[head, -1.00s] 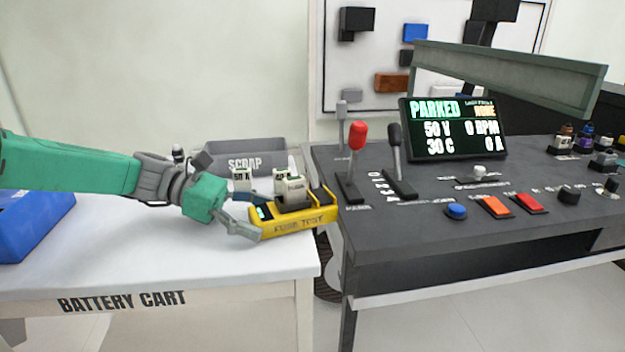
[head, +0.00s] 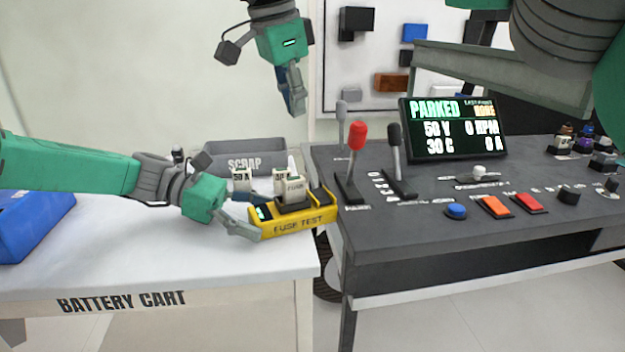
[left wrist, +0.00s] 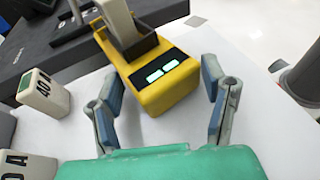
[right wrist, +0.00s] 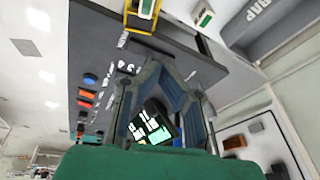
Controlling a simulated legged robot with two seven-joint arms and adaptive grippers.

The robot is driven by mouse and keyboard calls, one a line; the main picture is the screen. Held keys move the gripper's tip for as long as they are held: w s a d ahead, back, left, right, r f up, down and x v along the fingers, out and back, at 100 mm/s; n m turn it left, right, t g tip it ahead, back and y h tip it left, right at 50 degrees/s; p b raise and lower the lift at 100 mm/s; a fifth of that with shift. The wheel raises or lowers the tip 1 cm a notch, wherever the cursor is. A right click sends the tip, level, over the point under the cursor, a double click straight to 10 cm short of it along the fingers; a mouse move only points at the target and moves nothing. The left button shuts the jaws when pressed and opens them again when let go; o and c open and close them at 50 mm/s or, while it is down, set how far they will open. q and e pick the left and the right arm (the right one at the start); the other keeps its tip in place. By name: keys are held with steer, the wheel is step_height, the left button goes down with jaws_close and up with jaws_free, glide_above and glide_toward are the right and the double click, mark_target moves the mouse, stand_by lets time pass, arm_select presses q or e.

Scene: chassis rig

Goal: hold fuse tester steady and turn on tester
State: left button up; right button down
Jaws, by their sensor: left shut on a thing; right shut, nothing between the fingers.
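The yellow fuse tester (head: 300,226) sits at the right end of the white battery cart, with a fuse (head: 287,184) standing in it. In the left wrist view the tester (left wrist: 160,95) shows two lit green patches on its dark panel. My left gripper (head: 254,215) is shut on the tester's left end, a finger on each side of it. My right gripper (head: 296,103) is shut and empty, in the air above and behind the tester. The right wrist view looks past its closed fingers at the console, with the tester (right wrist: 140,20) at the top edge.
A grey scrap bin (head: 245,160) stands behind the tester. Loose fuses (left wrist: 45,92) stand on the cart. The dark console (head: 400,225) with a red-knobbed lever (head: 357,137) and a screen (head: 455,130) is to the right. A blue box (head: 35,225) is at the cart's left.

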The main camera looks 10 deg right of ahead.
mark_target(316, 190)
steer(key=shift+s+d+f+m+g+h, duration=0.1)
steer(key=shift+s+d+m+g+h, duration=0.1)
steer(key=shift+s, duration=0.1)
steer(key=shift+s+d+f+m+g+h, duration=0.1)
steer(key=shift+s+g, duration=0.1)
steer(key=shift+s, duration=0.1)
steer(key=x, duration=0.8)
steer(key=a+x, duration=0.1)
steer(key=x, duration=0.3)
steer(key=shift+w+d+f, duration=0.1)
steer(key=shift+f, duration=0.25)
steer(key=shift+w+f, duration=0.1)
steer(key=shift+f, duration=0.6)
steer(key=shift+f, duration=0.1)
steer(key=shift+w+f, duration=0.1)
steer(key=shift+f, duration=0.1)
steer(key=shift+r, duration=0.1)
